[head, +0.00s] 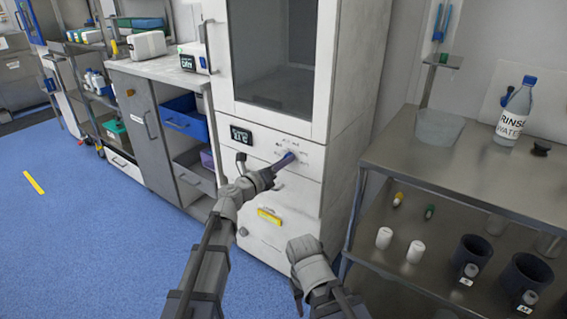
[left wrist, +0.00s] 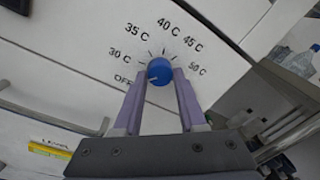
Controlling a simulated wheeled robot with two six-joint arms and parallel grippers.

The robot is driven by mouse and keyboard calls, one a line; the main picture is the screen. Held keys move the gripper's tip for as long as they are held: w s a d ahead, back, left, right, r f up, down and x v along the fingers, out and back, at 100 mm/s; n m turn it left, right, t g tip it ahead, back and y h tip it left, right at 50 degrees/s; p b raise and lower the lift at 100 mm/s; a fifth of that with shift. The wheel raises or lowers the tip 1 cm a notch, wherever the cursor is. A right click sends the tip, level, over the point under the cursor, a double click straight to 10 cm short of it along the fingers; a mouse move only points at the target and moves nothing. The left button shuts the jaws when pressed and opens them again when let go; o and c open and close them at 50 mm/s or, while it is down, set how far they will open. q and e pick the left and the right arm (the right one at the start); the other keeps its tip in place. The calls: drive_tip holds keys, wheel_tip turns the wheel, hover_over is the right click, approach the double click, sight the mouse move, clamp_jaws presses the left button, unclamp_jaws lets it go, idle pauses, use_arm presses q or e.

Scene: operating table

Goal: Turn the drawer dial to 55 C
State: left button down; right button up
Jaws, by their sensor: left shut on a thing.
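The drawer dial is a round blue knob (left wrist: 160,71) on the white cabinet front, with printed marks from OFF through 30 C, 35 C, 40 C and 45 C to a label on the right that looks like 50 C. A pale mark shows on the knob's lower left, on the OFF side. My left gripper (left wrist: 161,82) has its two purple fingers shut on the knob, one on each side. In the head view, my left gripper (head: 287,161) reaches the dial panel and covers most of the knob.
A small display (head: 241,136) reading about 21 °C sits left of the dial. A yellow label (head: 269,216) is on the lower drawer front. A steel bench (head: 440,150) with a rinse-water bottle (head: 516,110) stands to the right. Blue floor is open on the left.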

use_arm(q)
drive_tip(key=n, duration=1.3)
drive_tip(key=n+t+y+b, duration=0.1)
drive_tip(key=n, duration=1.1)
drive_tip(key=shift+s+d+n+t, duration=0.1)
drive_tip(key=shift+s+n+t, duration=0.1)
drive_tip(key=shift+n+t, duration=0.15)
idle(1.8)
idle(0.6)
